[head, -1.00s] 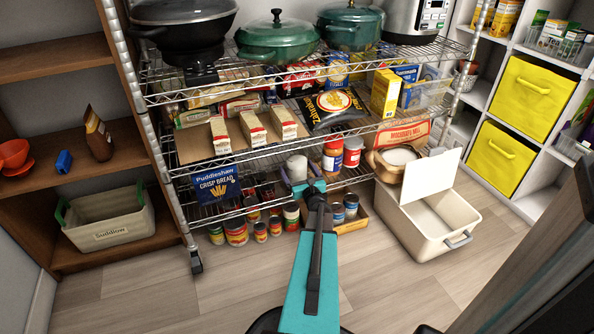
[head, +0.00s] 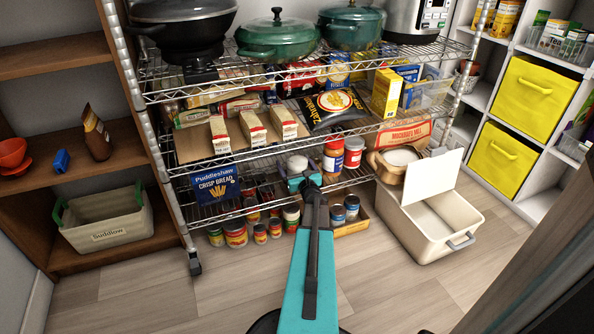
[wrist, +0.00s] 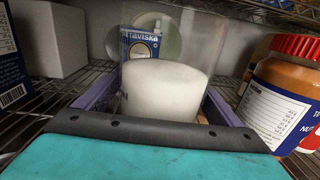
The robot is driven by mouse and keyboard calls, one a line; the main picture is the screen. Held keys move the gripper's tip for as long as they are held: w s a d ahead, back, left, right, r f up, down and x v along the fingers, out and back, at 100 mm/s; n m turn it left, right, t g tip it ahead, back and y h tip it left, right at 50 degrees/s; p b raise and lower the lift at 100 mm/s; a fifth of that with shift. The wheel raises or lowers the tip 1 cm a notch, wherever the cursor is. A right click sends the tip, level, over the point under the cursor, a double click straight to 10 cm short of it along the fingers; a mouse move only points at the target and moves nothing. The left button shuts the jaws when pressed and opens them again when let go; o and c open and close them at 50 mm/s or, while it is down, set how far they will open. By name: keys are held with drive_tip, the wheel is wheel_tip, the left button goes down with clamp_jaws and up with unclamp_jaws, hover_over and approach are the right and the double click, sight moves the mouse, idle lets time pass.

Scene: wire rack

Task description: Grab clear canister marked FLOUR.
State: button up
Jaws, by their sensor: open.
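A clear canister (wrist: 160,92) with white contents in its lower part stands upright on a wire shelf in the wrist view. Its FLOUR marking is not readable from here. In the head view the canister (head: 297,163) shows as a small whitish shape on the rack's lower-middle shelf, behind my gripper (head: 300,181). In the wrist view the purple fingers of my gripper (wrist: 160,104) are open, one on each side of the canister's lower part. I cannot tell whether either finger touches it. The canister's base is hidden behind the gripper body.
A red-lidded jar (wrist: 285,90) stands close on the right in the wrist view. A white box (wrist: 50,40) stands at the left. The shelf above (head: 250,150) limits headroom. A Puddleshaw crisp bread box (head: 216,186) is further left.

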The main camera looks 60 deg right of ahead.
sight(294, 155)
drive_tip(key=c, duration=1.5)
drive_tip(key=shift+r, duration=0.35)
drive_tip(key=shift+r+p, duration=1.2)
drive_tip(key=shift+r, duration=0.45)
drive_tip(key=shift+s+a+f, duration=0.1)
drive_tip(key=shift+s+a, duration=0.1)
drive_tip(key=shift+s, duration=0.25)
drive_tip(key=s+a+r+p, duration=0.1)
drive_tip(key=s+a+p, duration=0.3)
drive_tip(key=s, duration=0.9)
drive_tip(key=shift+s+a+r, duration=0.15)
drive_tip(key=shift+s+a, duration=0.15)
drive_tip(key=shift+a, duration=0.65)
drive_tip(key=shift+s, duration=0.1)
